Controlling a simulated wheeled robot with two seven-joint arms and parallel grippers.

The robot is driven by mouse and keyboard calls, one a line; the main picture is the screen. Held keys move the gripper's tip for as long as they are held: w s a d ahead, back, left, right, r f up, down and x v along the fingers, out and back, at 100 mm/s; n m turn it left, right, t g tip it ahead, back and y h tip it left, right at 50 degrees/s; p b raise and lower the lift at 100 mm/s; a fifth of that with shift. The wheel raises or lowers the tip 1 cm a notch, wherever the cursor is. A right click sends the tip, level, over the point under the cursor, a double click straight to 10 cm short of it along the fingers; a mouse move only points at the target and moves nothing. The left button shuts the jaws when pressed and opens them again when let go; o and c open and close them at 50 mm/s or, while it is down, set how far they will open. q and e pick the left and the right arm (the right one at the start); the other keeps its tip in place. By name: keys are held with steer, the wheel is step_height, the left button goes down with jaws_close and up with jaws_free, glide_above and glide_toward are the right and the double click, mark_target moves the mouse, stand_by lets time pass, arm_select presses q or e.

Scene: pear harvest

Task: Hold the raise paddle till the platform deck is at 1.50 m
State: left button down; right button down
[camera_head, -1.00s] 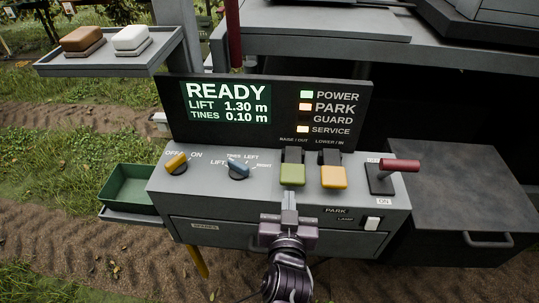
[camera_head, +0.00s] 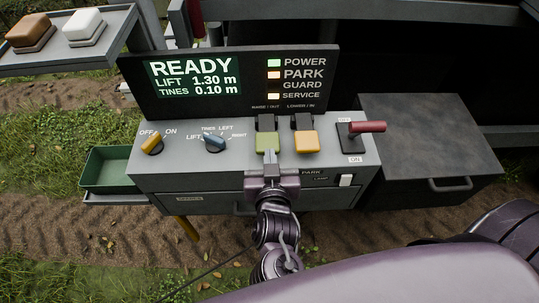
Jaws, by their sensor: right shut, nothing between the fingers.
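The control panel's green paddle (camera_head: 267,142) sits under the label RAISE / OUT. The yellow paddle (camera_head: 306,142) stands right of it under LOWER / IN. The display (camera_head: 193,79) reads READY, LIFT 1.30 m, TINES 0.10 m. My right gripper (camera_head: 271,161) is shut and empty, its tips at the lower front edge of the green paddle. I cannot tell whether they touch it. The blue selector knob (camera_head: 214,143) appears turned toward LIFT. My left gripper is out of view.
The yellow OFF/ON knob (camera_head: 152,144) is at the panel's left. A red-handled lever (camera_head: 367,127) stands at its right, above a white switch (camera_head: 346,180). POWER, PARK and SERVICE lamps are lit; GUARD is dark. A green tray (camera_head: 108,170) and grey box (camera_head: 430,140) flank the panel.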

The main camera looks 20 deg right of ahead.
glide_above(269, 146)
steer(key=s, duration=0.2)
steer(key=f, duration=0.2)
steer(key=f+b, duration=0.1)
steer(key=f, duration=0.1)
steer(key=f+b, duration=0.1)
steer(key=shift+w+a+b, duration=0.25)
steer(key=shift+w+b, duration=0.05)
steer(key=shift+w, duration=0.05)
steer(key=shift+s+f+b, duration=0.1)
steer(key=shift+f+b, duration=0.4)
steer(key=shift+b, duration=0.15)
step_height(269, 146, down, 3)
steer(key=t+b, duration=0.1)
steer(key=b, duration=0.2)
steer(key=t+h+b, duration=0.1)
steer(key=t+b, duration=0.1)
steer(key=b, duration=0.2)
steer(key=shift+s+a+f, duration=0.1)
steer(key=shift+s+f, duration=0.05)
steer(key=shift+f+b, duration=0.3)
steer(key=shift+b, duration=0.25)
steer(key=shift+r, duration=0.2)
stand_by(2.3)
